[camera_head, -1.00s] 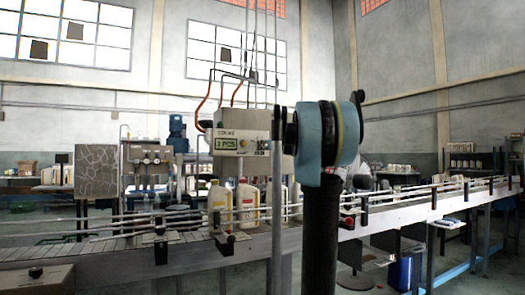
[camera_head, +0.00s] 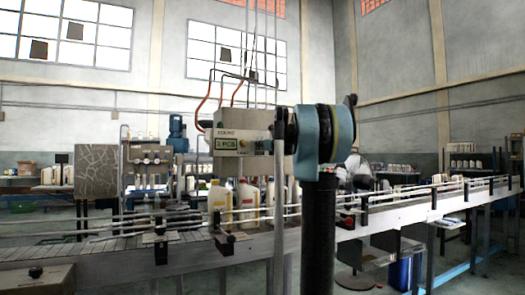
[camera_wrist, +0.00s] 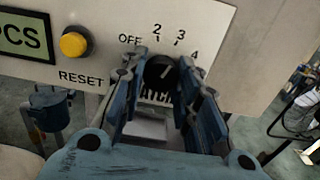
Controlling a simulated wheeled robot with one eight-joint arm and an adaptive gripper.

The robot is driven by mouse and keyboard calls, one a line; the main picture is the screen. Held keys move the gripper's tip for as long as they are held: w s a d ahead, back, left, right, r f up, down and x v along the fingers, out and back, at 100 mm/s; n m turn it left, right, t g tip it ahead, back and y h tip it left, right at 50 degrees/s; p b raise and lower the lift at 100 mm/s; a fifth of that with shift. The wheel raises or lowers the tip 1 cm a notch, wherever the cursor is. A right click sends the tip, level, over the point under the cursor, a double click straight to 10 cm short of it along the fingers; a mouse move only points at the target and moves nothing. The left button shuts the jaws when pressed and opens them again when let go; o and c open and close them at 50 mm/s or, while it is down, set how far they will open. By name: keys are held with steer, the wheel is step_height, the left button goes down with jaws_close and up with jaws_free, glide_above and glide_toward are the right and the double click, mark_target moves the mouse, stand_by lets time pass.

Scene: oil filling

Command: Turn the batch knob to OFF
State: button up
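The batch knob (camera_wrist: 161,71) is a round black knob with a pale pointer line, set in the white panel (camera_wrist: 215,30) of the counter box. The marks OFF, 2, 3 and 4 stand in an arc around it; its pointer leans up and slightly right, between the marks 2 and 3. My gripper (camera_wrist: 158,80) is at the panel, with one blue finger on each side of the knob. The fingers stand apart around the knob; contact is hard to tell. The BATCH lettering (camera_wrist: 157,97) below is partly hidden by the fingers.
A yellow RESET button (camera_wrist: 74,44) and a green display (camera_wrist: 25,35) lie left of the knob. In the head view, the counter box (camera_head: 226,143) hangs above a conveyor (camera_head: 165,252) carrying several bottles (camera_head: 247,195).

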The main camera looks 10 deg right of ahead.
stand_by(0.3)
steer(key=shift+d+n, duration=0.1)
steer(key=shift+n, duration=7.8)
steer(key=o, duration=1.1)
steer(key=shift+c, duration=0.2)
steer(key=v, duration=1.2)
